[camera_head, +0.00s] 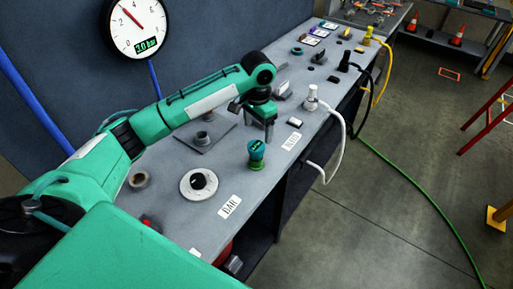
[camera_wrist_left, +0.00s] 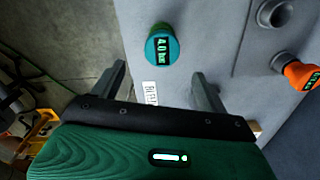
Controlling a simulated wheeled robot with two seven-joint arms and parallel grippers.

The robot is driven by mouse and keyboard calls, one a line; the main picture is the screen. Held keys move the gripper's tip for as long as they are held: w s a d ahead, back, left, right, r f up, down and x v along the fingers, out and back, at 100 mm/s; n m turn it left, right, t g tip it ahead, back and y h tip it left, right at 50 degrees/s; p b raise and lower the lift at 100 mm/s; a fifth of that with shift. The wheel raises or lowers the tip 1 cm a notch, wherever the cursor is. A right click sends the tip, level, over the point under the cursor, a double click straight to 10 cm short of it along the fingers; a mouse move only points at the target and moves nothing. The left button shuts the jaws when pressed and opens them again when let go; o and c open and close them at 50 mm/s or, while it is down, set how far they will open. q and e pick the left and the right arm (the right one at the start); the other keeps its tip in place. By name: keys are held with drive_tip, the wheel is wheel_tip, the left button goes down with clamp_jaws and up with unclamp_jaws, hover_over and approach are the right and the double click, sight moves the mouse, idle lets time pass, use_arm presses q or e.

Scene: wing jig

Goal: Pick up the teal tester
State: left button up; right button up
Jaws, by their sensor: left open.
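The teal tester (camera_head: 257,155) stands upright on the grey bench, with a teal top, a lit display and a green base. In the left wrist view the tester (camera_wrist_left: 162,48) lies ahead of the fingertips, roughly between their lines, and its display seems to read 4.0 bar. My left gripper (camera_head: 258,118) is open and empty, pointing down above the bench behind the tester, apart from it. Both fingers of the left gripper (camera_wrist_left: 159,76) show in the wrist view. My right gripper is not in view.
A white dial (camera_head: 199,184) with a black knob sits left of the tester. A grey plate (camera_head: 205,138) with a socket lies behind. An orange-headed device (camera_wrist_left: 300,74) shows at the wrist view's right. A white connector (camera_head: 312,98) with its hose stands farther along the bench.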

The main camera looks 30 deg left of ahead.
sight(257, 145)
use_arm(q)
drive_tip(key=f, duration=0.3)
drive_tip(key=shift+s+d+f+p, duration=0.1)
drive_tip(key=shift+s+f+p, duration=0.15)
drive_tip(key=shift+p, duration=0.15)
wheel_tip(257, 145, down, 3)
drive_tip(key=shift+w+r+p, duration=0.1)
drive_tip(key=shift+w+p, duration=0.05)
drive_tip(key=shift+p, duration=0.15)
drive_tip(key=shift+f, duration=0.35)
drive_tip(key=shift+f+p, duration=0.35)
drive_tip(key=shift+f, duration=0.15)
drive_tip(key=f, duration=0.1)
drive_tip(key=f+p, duration=0.1)
drive_tip(key=f, duration=0.1)
drive_tip(key=shift+a+f+p, duration=0.25)
drive_tip(key=shift+a+p, duration=0.05)
drive_tip(key=shift+p, duration=0.05)
drive_tip(key=shift+f, duration=0.55)
drive_tip(key=c, duration=1)
drive_tip(key=shift+c, duration=0.6)
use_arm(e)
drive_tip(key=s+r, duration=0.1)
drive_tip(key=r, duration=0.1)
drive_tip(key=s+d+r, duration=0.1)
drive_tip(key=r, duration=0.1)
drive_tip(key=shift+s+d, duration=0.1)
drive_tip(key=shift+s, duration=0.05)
